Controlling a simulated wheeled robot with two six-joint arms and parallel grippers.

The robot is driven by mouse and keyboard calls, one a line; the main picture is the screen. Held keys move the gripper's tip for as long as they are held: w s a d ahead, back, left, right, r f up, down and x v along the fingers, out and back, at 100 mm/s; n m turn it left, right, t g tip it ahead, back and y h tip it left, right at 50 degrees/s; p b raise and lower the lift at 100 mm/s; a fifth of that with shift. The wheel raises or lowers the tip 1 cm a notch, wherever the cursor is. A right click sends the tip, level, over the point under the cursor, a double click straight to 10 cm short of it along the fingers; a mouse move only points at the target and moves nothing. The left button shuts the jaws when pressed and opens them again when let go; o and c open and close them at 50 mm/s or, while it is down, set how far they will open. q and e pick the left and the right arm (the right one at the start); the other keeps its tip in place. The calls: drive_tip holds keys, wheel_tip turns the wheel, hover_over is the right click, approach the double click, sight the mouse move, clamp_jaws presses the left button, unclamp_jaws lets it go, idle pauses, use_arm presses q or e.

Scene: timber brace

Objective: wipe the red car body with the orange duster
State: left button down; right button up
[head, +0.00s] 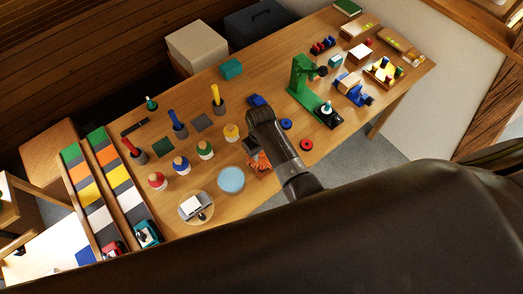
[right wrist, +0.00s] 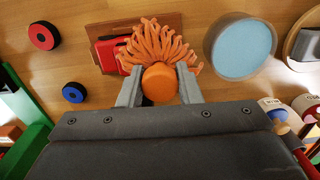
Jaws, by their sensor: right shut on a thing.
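My right gripper (right wrist: 159,82) is shut on the orange duster, with a grey finger on either side of its round orange handle (right wrist: 160,86). The duster's stringy orange head fans out beyond the fingers, over the red car body (right wrist: 107,54). The red car body lies on a brown wooden board (right wrist: 174,20), and the duster hides much of it. I cannot tell whether the strands touch it. In the head view the duster (head: 261,163) shows beside my dark right arm, which hides most of the gripper. My left gripper is not in view.
A round pale-blue dish (head: 231,180) stands close to the board. A red ring (head: 306,144) and a blue ring (head: 286,124) lie on the other side. A green stand (head: 304,80) and several coloured knobs and pegs also occupy the wooden table.

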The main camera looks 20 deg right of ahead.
drive_tip(key=shift+r, duration=2.75)
drive_tip(key=shift+r, duration=1.55)
